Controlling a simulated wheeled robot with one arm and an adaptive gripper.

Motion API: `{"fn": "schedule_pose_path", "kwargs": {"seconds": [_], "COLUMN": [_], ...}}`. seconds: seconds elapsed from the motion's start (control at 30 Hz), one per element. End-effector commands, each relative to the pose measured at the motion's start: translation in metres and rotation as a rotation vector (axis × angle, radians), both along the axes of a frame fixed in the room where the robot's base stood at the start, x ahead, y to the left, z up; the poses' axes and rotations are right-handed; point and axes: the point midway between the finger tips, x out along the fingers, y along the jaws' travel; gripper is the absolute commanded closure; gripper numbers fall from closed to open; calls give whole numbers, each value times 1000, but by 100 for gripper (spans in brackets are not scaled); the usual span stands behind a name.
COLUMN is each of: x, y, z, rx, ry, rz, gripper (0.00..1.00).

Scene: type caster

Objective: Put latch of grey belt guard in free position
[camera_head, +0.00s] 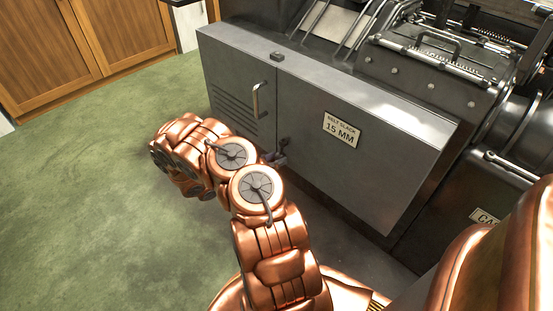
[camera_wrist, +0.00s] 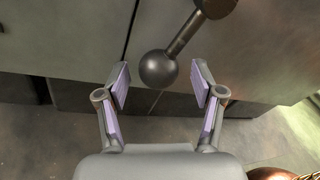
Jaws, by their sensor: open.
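The grey belt guard (camera_head: 385,160) is a large metal box front with a sign reading "BELT SLACK 15 MM". In the wrist view its latch (camera_wrist: 184,41) is a dark lever with a round pivot at top right, slanting down-left to a ball end. My gripper (camera_wrist: 160,80) is open, with one purple-padded finger either side of the ball. Gaps show between the ball and both pads. In the head view my copper arm hides most of the gripper; a small dark part shows beside the arm at the guard's lower front, but I cannot tell whether it is latch or gripper.
A bar handle (camera_head: 260,98) stands out from the vented grey panel left of the sign. Machinery with rollers (camera_head: 440,60) sits behind and right. Wooden cabinets (camera_head: 90,40) stand at the back left. Green floor (camera_head: 90,200) is clear on the left.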

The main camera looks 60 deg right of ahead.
Motion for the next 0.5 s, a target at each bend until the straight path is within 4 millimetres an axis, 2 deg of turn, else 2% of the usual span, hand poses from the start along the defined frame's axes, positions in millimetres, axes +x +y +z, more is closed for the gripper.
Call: {"fn": "schedule_pose_path", "kwargs": {"seconds": [0.23,0.5], "x": [9,26], "y": [17,59], "z": [2,5], "rx": [-1,-1], "ry": [-1,-1], "rz": [3,4], "gripper": [33,33]}}
